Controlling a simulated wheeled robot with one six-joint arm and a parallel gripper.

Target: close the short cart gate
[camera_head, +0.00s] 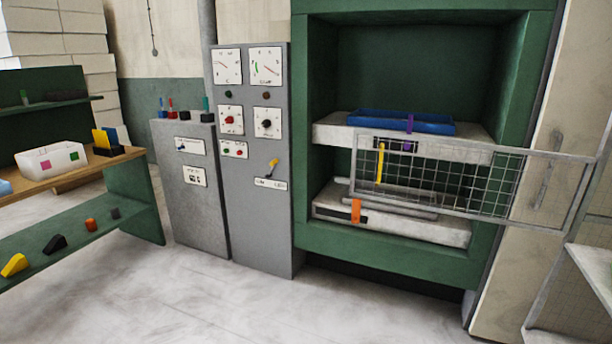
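A grey wire-mesh gate (453,180) stretches across the right half of the view, in front of the lower part of the green press. Its right end is near the edge of a cart (592,262) with pale shelves at the far right, which is cut off by the frame. The gate's left end is free and stands out in front of the press, so it appears swung open. A yellow strip (380,163) shows near that left end; I cannot tell whether it is fixed to the gate. My gripper is not in view.
The green press (380,262) holds a blue tray (400,121) on its upper platen. Grey control cabinets (260,225) stand left of it. A green shelf bench (133,205) with a white bin (50,160) is at the left. The floor in front is clear.

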